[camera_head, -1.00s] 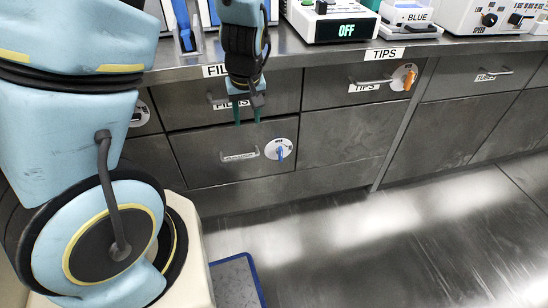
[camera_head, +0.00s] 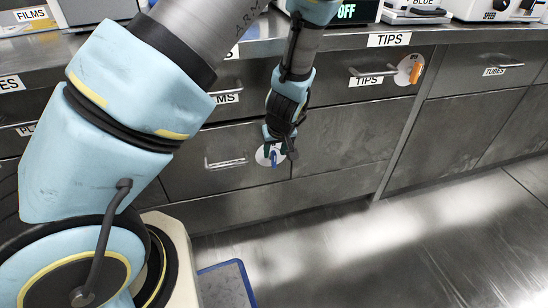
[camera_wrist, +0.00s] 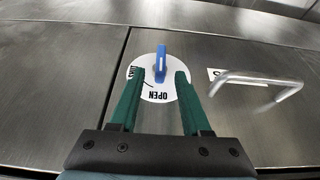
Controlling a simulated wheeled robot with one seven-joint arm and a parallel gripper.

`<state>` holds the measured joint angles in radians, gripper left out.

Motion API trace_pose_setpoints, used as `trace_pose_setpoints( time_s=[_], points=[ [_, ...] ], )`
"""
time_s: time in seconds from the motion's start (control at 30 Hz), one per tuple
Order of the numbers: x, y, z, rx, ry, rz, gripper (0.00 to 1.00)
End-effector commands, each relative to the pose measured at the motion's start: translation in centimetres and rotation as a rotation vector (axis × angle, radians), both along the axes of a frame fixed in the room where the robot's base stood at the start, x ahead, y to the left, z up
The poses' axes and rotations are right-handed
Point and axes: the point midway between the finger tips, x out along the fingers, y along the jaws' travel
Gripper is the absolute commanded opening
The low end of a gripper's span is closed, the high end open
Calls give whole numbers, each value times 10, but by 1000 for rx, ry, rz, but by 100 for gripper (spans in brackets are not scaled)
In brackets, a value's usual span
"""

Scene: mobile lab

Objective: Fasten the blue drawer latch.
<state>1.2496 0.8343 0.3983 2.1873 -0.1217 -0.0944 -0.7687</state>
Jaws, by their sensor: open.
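The blue drawer latch (camera_wrist: 160,62) is a blue handle on a round white plate (camera_wrist: 152,92) marked "OPEN" on a steel drawer front. In the wrist view the handle stands ahead of my gripper (camera_wrist: 161,76), between the lines of its two green fingers. The fingers are apart with nothing between them but the plate behind. In the head view the latch (camera_head: 273,157) shows low on the lower drawer, with my gripper (camera_head: 278,150) right in front of it, partly covering the plate. I cannot tell whether the fingers touch the handle.
The drawer's bar handle (camera_wrist: 255,84) is right of the latch in the wrist view. An orange latch (camera_head: 415,72) is on the TIPS drawer to the right. The counter above holds lab devices. A blue-edged mat (camera_head: 226,284) lies on the floor.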

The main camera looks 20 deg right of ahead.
Motion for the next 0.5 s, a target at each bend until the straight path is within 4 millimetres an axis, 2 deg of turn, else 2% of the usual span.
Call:
trace_pose_setpoints(
  time_s=[0.03, 0.2, 0.5],
  points=[
    [3, 0, -9, 1, 1, 0, 48],
    [9, -1, -24, 1, 1, -1, 48],
    [11, -1, -27, -1, 0, 0, 48]
  ],
)
